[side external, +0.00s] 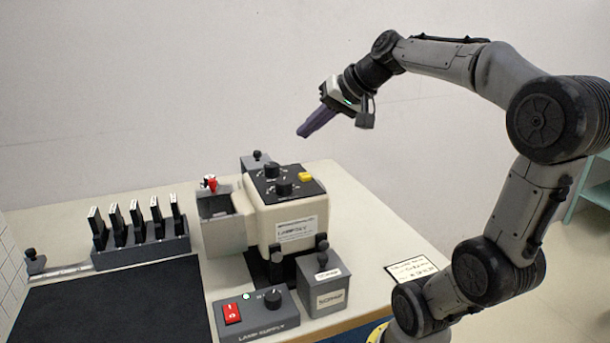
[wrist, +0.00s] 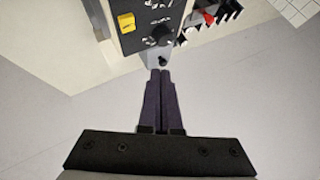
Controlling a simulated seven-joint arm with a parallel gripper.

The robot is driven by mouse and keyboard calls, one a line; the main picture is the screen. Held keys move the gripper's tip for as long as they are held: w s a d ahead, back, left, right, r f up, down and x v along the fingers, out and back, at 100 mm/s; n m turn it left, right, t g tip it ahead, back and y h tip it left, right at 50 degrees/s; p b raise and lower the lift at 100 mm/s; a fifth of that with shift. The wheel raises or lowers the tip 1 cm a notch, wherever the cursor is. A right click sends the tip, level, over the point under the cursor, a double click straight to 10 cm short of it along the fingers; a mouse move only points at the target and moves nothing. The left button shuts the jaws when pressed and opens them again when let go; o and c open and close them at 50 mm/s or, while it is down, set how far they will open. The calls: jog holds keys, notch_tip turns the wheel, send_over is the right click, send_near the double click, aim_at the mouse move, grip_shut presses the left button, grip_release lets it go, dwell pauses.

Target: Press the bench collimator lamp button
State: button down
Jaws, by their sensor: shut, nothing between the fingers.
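A cream instrument box (side external: 285,225) stands on the bench with a black top panel (side external: 300,191). The panel bears black knobs and a yellow button (side external: 305,177), which also shows in the wrist view (wrist: 126,22). In front is a dark box marked LAMP SUPPLY (side external: 258,325) with a red rocker switch (side external: 231,312), a knob and a small pale indicator. Which control is the collimator lamp button cannot be told from its markings. My gripper (side external: 300,134) is shut and empty, in the air above the box's back. In the wrist view its fingertips (wrist: 160,72) point toward the panel's edge.
A grey open holder (side external: 222,230) with red-topped items stands left of the box. A rack of dark slides (side external: 140,247) and a black mat (side external: 110,305) lie further left. A grey block (side external: 323,287) and a card (side external: 411,268) are at the right.

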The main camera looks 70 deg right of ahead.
aim_at(309, 177)
jog(key=shift+f, duration=3.45)
jog(key=shift+f, duration=0.1)
jog(key=shift+f, duration=0.3)
jog(key=shift+f, duration=0.45)
jog(key=shift+r, duration=0.85)
jog(key=shift+r, duration=0.1)
jog(key=shift+r, duration=2.4)
